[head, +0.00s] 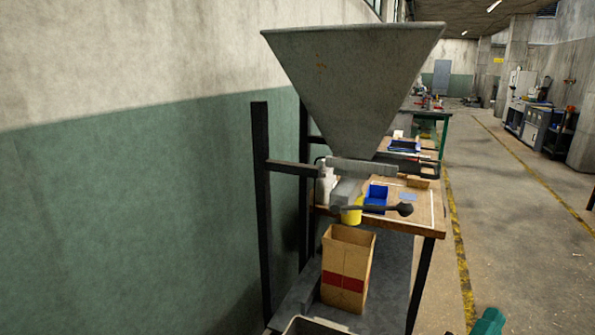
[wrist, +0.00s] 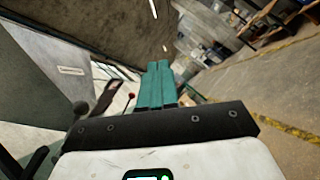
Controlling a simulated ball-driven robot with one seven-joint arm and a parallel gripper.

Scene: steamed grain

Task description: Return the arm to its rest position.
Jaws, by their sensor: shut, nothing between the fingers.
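My gripper (wrist: 158,68) shows in the wrist view with its two teal fingers side by side, shut and empty. A teal piece that looks like its fingertips shows at the bottom right edge of the head view (head: 489,322), over the floor. It stands apart from the hopper and the bench and touches nothing that I can see. The rest of my arm is out of the head view.
A large grey hopper (head: 350,85) stands over a cardboard box (head: 346,270). A black-knobbed lever (head: 375,208) sticks out below it. A wooden workbench (head: 405,222) with a blue bin (head: 376,196) stands behind. The aisle floor (head: 515,235) at right is open.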

